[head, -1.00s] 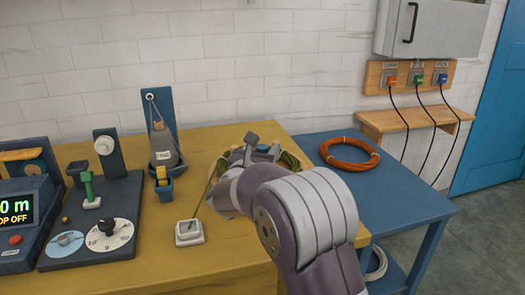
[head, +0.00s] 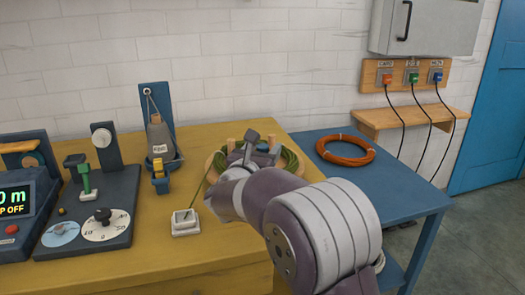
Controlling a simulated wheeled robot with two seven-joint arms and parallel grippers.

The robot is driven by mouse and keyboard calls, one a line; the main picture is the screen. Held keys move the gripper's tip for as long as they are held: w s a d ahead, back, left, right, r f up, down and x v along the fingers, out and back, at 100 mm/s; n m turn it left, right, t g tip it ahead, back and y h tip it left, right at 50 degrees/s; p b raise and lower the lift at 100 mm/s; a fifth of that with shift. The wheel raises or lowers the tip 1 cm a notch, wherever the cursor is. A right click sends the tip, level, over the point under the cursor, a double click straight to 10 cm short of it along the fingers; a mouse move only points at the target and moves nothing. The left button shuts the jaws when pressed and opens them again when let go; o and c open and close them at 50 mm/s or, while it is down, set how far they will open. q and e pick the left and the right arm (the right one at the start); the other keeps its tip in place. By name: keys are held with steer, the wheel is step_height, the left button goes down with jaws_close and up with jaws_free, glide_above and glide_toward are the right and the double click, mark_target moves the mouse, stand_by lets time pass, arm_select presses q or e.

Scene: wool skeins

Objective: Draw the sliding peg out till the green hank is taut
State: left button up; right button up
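The green hank (head: 291,160) lies in a loop on a round wooden holder at the back right of the yellow table. Upright wooden pegs (head: 272,142) stand at the holder's back. A dark grey block with a lever (head: 252,137) sits among them; I cannot tell if it belongs to the sliding peg. A thin green strand runs from the holder to a small white block (head: 185,222). My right gripper (head: 246,166) is at the holder's front, and my arm covers much of the hank. Its fingertips are hidden. My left gripper is out of view.
An orange coil (head: 345,151) lies on the blue side table (head: 395,190). A grey weight (head: 159,138) hangs on a blue stand. A dark dial panel (head: 110,215) and a display box (head: 15,205) stand at left. The front middle of the yellow table (head: 150,255) is bare.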

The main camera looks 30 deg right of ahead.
steer(key=p+v, duration=0.1)
steer(key=v, duration=1.1)
steer(key=shift+s+a, duration=0.25)
